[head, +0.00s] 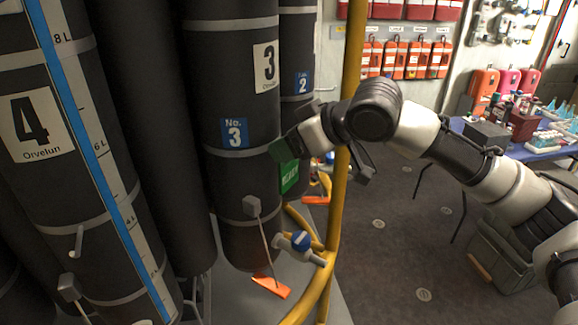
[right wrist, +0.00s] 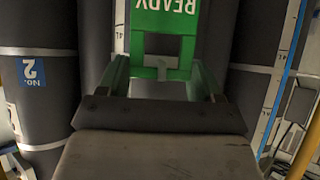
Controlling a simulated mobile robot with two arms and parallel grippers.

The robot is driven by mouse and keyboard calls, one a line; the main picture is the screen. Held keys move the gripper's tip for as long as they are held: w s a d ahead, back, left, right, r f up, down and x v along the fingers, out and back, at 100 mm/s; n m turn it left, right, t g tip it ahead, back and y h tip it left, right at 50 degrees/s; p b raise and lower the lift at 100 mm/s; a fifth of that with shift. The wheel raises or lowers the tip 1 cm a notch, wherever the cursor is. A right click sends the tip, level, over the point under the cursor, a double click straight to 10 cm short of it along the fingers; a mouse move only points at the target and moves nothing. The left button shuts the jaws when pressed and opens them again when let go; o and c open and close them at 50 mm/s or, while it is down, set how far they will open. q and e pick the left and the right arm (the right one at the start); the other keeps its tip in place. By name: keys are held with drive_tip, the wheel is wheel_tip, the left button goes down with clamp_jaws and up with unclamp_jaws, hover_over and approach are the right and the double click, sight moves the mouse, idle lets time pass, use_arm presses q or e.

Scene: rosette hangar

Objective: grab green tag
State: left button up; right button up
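The green tag (head: 290,177) hangs in front of the dark cylinder marked No. 3, just below my right gripper (head: 285,152). In the right wrist view the tag (right wrist: 164,20) shows the word READY upside down, with a green loop at its near end. My right gripper (right wrist: 161,72) has its green fingers apart, one on each side of that loop. I see no clear grip on it, and contact is hard to tell. In the head view my wrist hides part of the tag's top. My left gripper is not in view.
Tall dark cylinders, one marked 4 (head: 31,125), stand close on the left. A yellow rail (head: 345,90) runs beside my right wrist.

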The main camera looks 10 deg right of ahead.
drive_tip(key=c, duration=0.5)
drive_tip(key=shift+r, duration=0.15)
